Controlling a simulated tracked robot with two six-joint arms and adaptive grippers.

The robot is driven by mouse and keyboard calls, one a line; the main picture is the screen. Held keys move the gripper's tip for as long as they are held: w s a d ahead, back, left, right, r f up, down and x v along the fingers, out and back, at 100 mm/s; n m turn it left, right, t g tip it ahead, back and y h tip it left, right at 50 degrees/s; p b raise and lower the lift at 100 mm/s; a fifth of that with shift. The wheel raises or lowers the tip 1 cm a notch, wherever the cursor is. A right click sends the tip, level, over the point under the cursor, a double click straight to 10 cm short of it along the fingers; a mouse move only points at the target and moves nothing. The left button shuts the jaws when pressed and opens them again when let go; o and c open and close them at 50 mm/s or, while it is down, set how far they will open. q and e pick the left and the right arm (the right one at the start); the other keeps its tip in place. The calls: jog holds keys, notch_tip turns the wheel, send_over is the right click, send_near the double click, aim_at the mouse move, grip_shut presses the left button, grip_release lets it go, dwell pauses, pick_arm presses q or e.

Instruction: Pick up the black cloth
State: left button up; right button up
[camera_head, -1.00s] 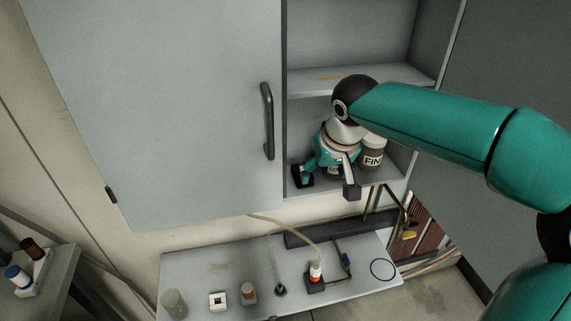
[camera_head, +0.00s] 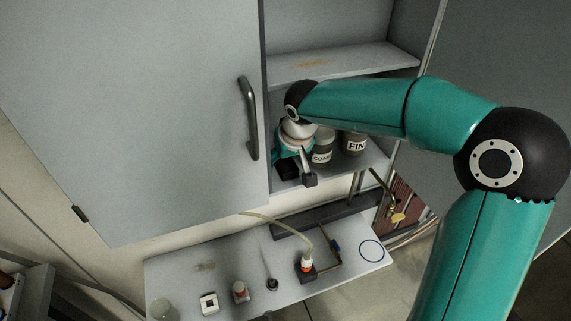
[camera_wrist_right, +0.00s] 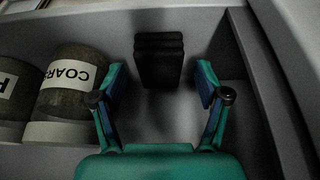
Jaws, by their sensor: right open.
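The black cloth (camera_wrist_right: 160,62) looks like a folded dark stack on the cabinet's lower shelf (camera_wrist_right: 185,120). In the head view a dark patch (camera_head: 287,169) by my right gripper appears to be the cloth, partly hidden by the gripper. My right gripper (camera_wrist_right: 158,88) is open and empty, its two fingers spread wide. The cloth lies ahead of the gap between the fingertips, apart from them. In the head view the right gripper (camera_head: 294,150) reaches into the cabinet at its left side. My left gripper is not in view.
Jars labelled COARSE (camera_wrist_right: 72,82) and FINE (camera_head: 355,146) stand beside the gripper. The cabinet wall (camera_wrist_right: 262,90) is close on the other side. The cabinet door (camera_head: 140,110) with its handle is at the left. Below is a bench (camera_head: 185,270) with small items.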

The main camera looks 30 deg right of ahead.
jog(key=shift+w+f, duration=0.2)
jog(key=shift+f, duration=0.25)
jog(key=shift+c, duration=0.2)
jog(key=c, duration=1.1)
jog(key=shift+s+r, duration=0.1)
jog(key=shift+s, duration=0.05)
